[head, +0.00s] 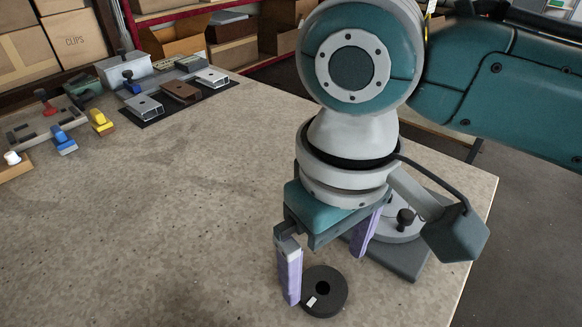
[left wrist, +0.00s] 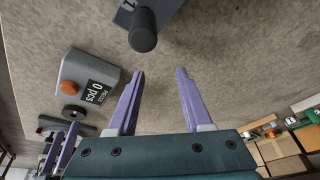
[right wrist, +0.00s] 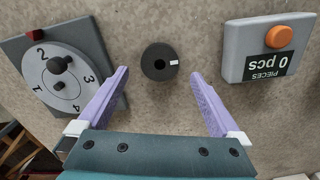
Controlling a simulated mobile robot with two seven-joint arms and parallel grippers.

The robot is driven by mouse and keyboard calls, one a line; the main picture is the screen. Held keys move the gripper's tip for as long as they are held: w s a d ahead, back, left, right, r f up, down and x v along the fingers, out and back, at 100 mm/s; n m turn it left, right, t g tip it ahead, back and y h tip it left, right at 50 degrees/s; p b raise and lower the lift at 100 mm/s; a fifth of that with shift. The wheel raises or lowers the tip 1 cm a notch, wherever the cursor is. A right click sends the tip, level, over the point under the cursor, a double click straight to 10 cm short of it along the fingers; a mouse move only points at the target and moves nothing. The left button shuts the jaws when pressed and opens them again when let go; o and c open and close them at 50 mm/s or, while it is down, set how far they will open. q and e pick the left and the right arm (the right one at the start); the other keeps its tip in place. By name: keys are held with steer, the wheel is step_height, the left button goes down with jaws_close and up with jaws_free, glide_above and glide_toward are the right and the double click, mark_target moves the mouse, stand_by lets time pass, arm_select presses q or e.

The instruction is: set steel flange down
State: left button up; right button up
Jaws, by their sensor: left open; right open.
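The steel flange (head: 325,293) is a dark ring with a central hole and a small white tag. It lies flat on the table (head: 190,215), and also shows in the right wrist view (right wrist: 160,62) and the left wrist view (left wrist: 71,114). My right gripper (head: 324,276) is open above the table beside the flange. In the right wrist view the flange appears between and just beyond the fingertips (right wrist: 159,75), touching neither finger. My left gripper (left wrist: 160,73) is open and empty in its wrist view; it is outside the head view.
A numbered dial station (right wrist: 62,78) stands behind my right gripper. A grey counter box (right wrist: 266,48) with an orange button reads 0 pcs. Profiles lie on a black mat (head: 170,112) at the back left, near colored clamps (head: 63,140). The table's middle is clear.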

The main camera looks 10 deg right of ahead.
step_height(320, 180, up, 8)
steer(key=p, duration=0.1)
steer(key=s+a+f+t+y, duration=0.2)
steer(key=s+a+f+y, duration=0.15)
steer(key=s, duration=0.25)
steer(key=s+d+f+m+h, duration=0.1)
steer(key=s+d, duration=0.2)
steer(key=d, duration=0.3)
steer(key=s+d+m+t+h, duration=0.1)
steer(key=s+d+h, duration=0.1)
steer(key=d, duration=0.5)
steer(key=shift+s+d+f+m+t, duration=0.15)
steer(key=shift+s+f+m+t, duration=0.2)
steer(key=shift+s, duration=0.5)
